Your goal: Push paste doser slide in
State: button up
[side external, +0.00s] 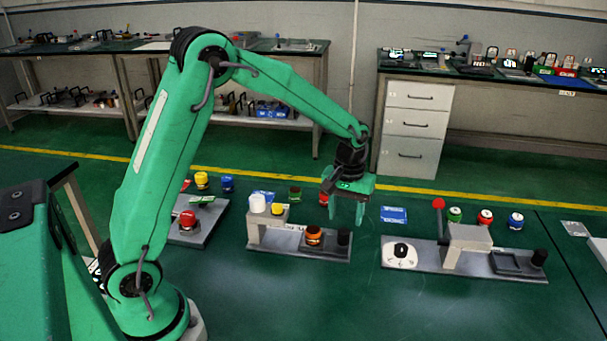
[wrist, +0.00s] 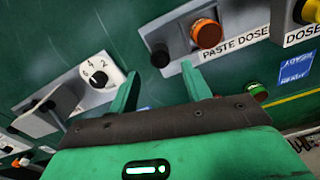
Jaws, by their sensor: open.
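The paste doser is a grey base plate (side external: 285,243) with an orange knob (side external: 313,234) and a black knob (side external: 344,238) at its right end. A white cylinder (side external: 257,204) and a yellow button (side external: 278,210) sit on its left block. In the wrist view the orange knob (wrist: 206,34), black knob (wrist: 160,56) and the "PASTE DOSE" label (wrist: 235,48) show ahead. I cannot tell which part is the slide. My gripper (side external: 348,217) points down near the plate's right end, fingers apart and empty. It also shows in the wrist view (wrist: 158,78), with the black knob beyond the fingertips.
To the right stands another plate (side external: 430,270) with a white dial (side external: 400,256), a grey block (side external: 467,245) and a red-topped lever (side external: 439,204). To the left is a plate with a red button (side external: 187,218). Coloured buttons and blue labels stand behind. Green floor in front is clear.

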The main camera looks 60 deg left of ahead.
aim_at(344, 230)
jog(key=shift+f, duration=3.3)
